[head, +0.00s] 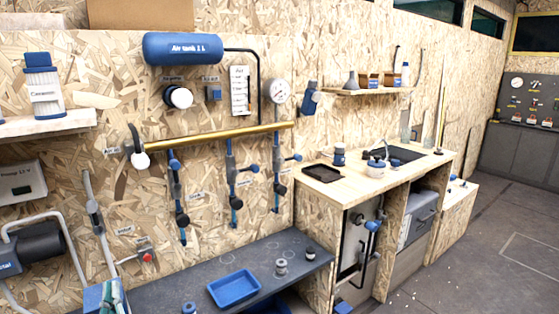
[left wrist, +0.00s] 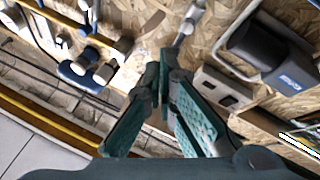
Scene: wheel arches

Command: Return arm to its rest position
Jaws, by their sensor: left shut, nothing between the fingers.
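My left gripper (head: 108,296) shows at the bottom left edge of the head view, in front of the left end of the dark bench; only its teal tip part is seen. In the left wrist view my left gripper (left wrist: 164,80) has its two teal-padded fingers brought together at the tips, with nothing between them. A grey pipe fitting shows beyond the tips, but I cannot tell whether it is close. My right gripper is in neither view.
A dark bench (head: 190,290) holds a blue tray (head: 234,288) and small fittings. A brass pipe (head: 215,136) with hanging valves runs along the chipboard wall. A black motor (head: 36,250) and bent pipes stand at left. Open floor (head: 480,250) lies at right.

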